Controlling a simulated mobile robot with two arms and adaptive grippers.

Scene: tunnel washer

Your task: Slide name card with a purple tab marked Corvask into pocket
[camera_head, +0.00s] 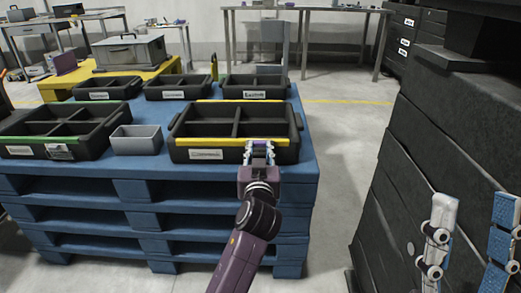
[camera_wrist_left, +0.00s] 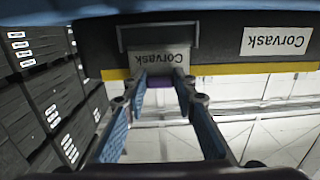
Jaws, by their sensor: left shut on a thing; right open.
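A white name card (camera_wrist_left: 158,63) marked Corvask has a purple tab (camera_wrist_left: 163,84). My left gripper (camera_wrist_left: 163,80) is shut on the card at its tab. The card is against the front wall of a black crate with a yellow rim (camera_head: 215,143). A U-shaped pocket frame (camera_wrist_left: 157,24) is on that wall, its open side facing the yellow rim. The card overlaps the open side, short of the closed end; how deep it sits inside is unclear. In the head view my left gripper (camera_head: 259,150) hides the card and pocket. My right gripper (camera_head: 466,243) is open, lower right.
The crate has a fixed Corvask label (camera_head: 206,155), also in the left wrist view (camera_wrist_left: 276,41). It stands on a blue pallet (camera_head: 130,183) with several other black crates and a grey bin (camera_head: 137,140). Dark stacked cases (camera_head: 410,150) stand at the right.

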